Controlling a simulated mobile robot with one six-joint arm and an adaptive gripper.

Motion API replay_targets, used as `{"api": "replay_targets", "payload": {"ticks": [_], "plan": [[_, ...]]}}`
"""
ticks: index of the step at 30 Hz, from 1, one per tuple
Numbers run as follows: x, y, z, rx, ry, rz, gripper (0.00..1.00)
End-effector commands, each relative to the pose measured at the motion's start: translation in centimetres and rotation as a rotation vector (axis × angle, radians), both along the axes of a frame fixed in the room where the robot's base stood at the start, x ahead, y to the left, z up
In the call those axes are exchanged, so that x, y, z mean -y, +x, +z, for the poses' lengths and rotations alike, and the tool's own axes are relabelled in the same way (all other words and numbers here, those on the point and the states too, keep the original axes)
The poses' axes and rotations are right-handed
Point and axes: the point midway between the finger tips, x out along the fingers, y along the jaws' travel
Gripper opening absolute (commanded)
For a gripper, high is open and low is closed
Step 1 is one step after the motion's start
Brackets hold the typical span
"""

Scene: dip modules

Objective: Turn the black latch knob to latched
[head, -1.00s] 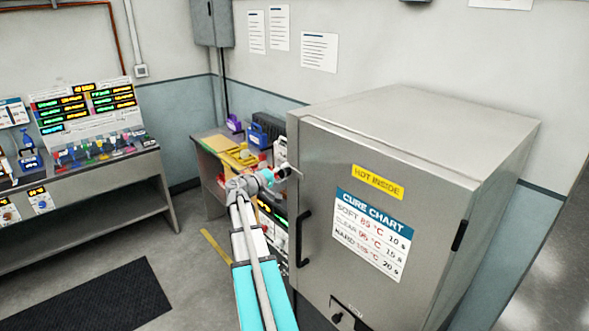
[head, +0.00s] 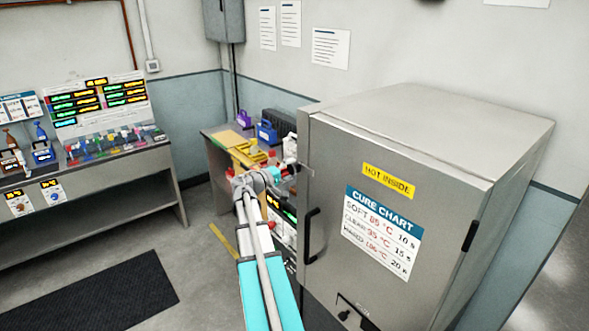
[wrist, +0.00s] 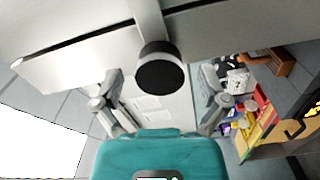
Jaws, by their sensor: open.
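A round black knob (wrist: 162,75) shows in the wrist view, against a long grey surface, ahead of and between my open fingers and apart from them. My gripper (wrist: 163,88) is open and holds nothing. In the head view, my gripper (head: 298,168) is small, beside the upper left edge of the grey cure oven (head: 330,160). A small black knob (head: 345,314) sits on a plate low on the oven's front, well below my gripper. I cannot tell whether both views show the same knob, nor read its setting.
The oven door has a black vertical handle (head: 312,236) on its left side and a "HOT INSIDE" label (head: 388,180). A cluttered bench (head: 220,150) stands behind my arm. Another bench (head: 110,165) is at left. A dark mat (head: 100,300) lies on open floor.

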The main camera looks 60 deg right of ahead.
Motion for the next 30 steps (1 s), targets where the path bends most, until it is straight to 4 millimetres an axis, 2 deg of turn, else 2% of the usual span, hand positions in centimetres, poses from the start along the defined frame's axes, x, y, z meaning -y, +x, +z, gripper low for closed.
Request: {"api": "replay_targets", "payload": {"ticks": [18,24,30], "plan": [[-8.3,2.5,0.0,0.0,0.001,0.004,0.93],[-9.8,3.1,0.0,0.0,0.001,0.004,0.93],[-10.3,3.2,0.0,0.0,0.001,0.002,0.93]]}}
